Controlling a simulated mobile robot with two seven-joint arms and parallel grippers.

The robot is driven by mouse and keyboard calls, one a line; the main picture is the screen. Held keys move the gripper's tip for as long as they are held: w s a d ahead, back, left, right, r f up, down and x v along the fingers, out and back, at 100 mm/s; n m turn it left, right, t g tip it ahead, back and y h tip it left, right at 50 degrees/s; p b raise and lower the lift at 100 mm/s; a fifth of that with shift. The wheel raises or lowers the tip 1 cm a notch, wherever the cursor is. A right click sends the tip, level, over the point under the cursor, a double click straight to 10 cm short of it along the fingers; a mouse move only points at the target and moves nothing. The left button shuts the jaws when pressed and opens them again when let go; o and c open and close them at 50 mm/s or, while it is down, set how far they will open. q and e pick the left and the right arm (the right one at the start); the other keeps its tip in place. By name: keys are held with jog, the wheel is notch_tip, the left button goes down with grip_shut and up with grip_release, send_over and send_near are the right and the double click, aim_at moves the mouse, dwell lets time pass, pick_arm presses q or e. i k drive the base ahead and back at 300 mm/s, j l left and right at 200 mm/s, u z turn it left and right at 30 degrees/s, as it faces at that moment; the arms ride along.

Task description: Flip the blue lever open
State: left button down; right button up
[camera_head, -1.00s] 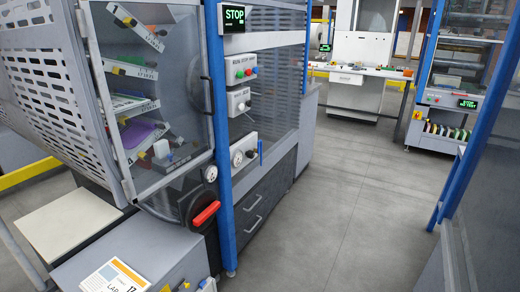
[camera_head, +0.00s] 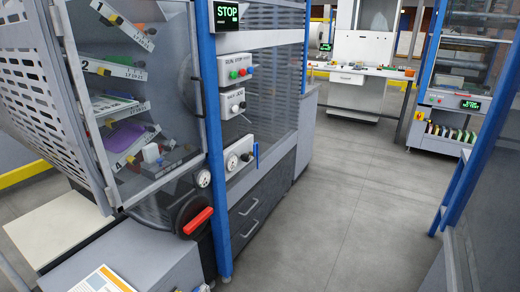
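A small blue lever (camera_head: 256,155) stands upright on the machine's side, just right of a white gauge box (camera_head: 238,158). It is small in the view, and its exact position is hard to read. A larger red handle (camera_head: 198,221) sits lower down, left of the blue post. Neither of my grippers shows in the head view.
Button boxes (camera_head: 236,68) are above the lever and grey drawers (camera_head: 250,210) below. The grey floor (camera_head: 340,190) to the right is clear.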

aim_at(254, 154)
jog(key=i+l, duration=0.3)
jog(key=i, duration=0.15)
jog(key=i+l+z, duration=0.1)
jog(key=i+l, duration=0.45)
jog(key=i, duration=0.3)
jog(key=i+l+z, duration=0.15)
jog(key=i, duration=0.3)
jog(key=l, duration=0.1)
